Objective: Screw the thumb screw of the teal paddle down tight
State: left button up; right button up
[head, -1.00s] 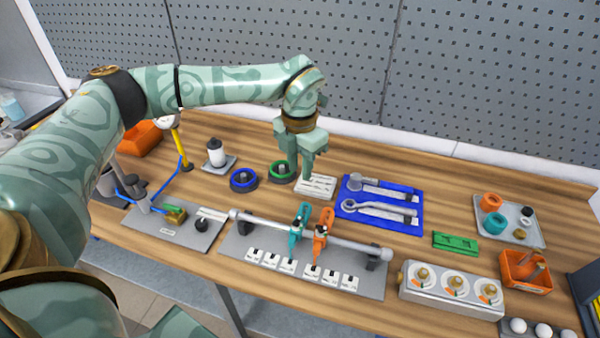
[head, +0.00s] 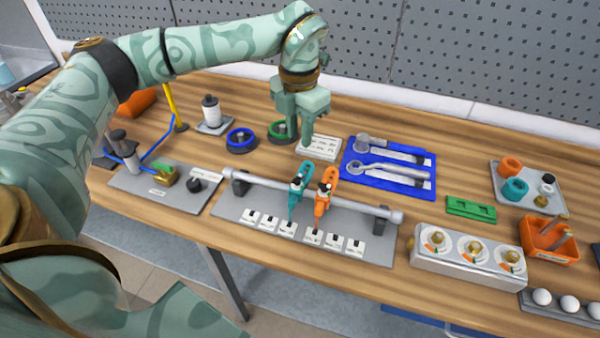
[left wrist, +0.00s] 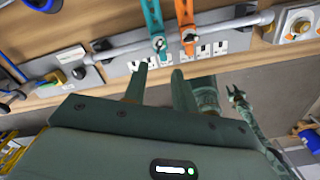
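The teal paddle (head: 306,172) hangs on a grey rod above a grey base, just left of the orange paddle (head: 328,186). A small dark and light piece, seemingly its thumb screw (head: 296,184), shows on its front. The teal paddle also shows in the left wrist view (left wrist: 153,22), ahead of the fingers. My left gripper (head: 300,130) is apart from the paddle, above and behind it in the head view. Its two fingers (left wrist: 159,86) are spread, with nothing between them. My right gripper (left wrist: 237,95) shows small in the left wrist view, fingers apart, away from the paddles.
The rod (head: 367,207) runs between two posts, with several white labels in front. A blue mat (head: 350,178) with tools lies behind right. A white card (head: 320,150) and a green ring (head: 277,133) lie near my left gripper. A grey dial box (head: 468,262) stands right.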

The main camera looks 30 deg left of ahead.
aim_at(300, 175)
pick_arm(q)
notch_tip(300, 175, down, 12)
jog(key=shift+w+f+b, duration=0.1)
jog(key=shift+b, duration=0.6)
jog(key=shift+c, duration=0.4)
grip_shut()
